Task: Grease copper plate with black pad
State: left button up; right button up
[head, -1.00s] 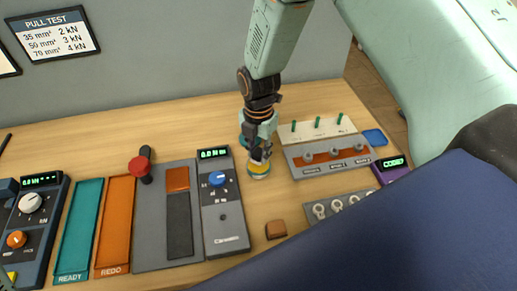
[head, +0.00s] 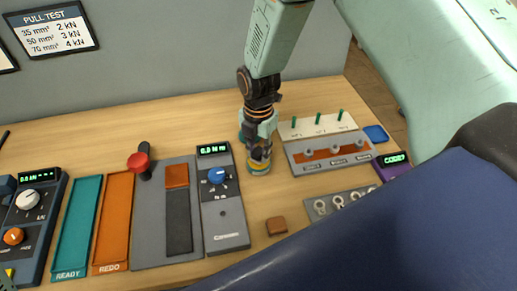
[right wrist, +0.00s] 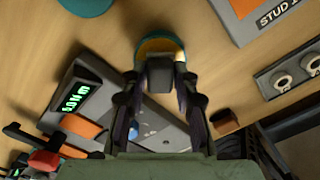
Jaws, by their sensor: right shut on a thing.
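My right gripper (head: 258,152) is shut on a small dark block, the black pad (right wrist: 160,74). It holds the pad at the mouth of a round tin (head: 259,170) with a yellowish inside, also seen in the right wrist view (right wrist: 159,42). How deep the pad sits in the tin is hidden by the fingers. A copper-coloured plate (head: 318,159) lies along the grey stud fixture (head: 300,168), to the right of the gripper, with several studs on it. Its corner shows in the right wrist view (right wrist: 244,8). My left gripper is not in view.
A grey meter with a blue knob (head: 225,218) lies left of the tin. Beyond it are a grey board (head: 150,225) with an orange block, an orange tray (head: 114,215) and a teal tray (head: 79,222). A brown block (head: 276,226) and a lug rack (head: 312,213) are nearer.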

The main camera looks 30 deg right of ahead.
aim_at(259, 150)
jog(key=shift+f, duration=0.15)
jog(key=shift+f, duration=0.1)
jog(key=shift+f, duration=0.2)
dwell(0.4)
dwell(0.9)
dwell(0.4)
jog(key=shift+r+p, duration=3.1)
jog(key=shift+r, duration=0.5)
jog(key=shift+f, duration=0.15)
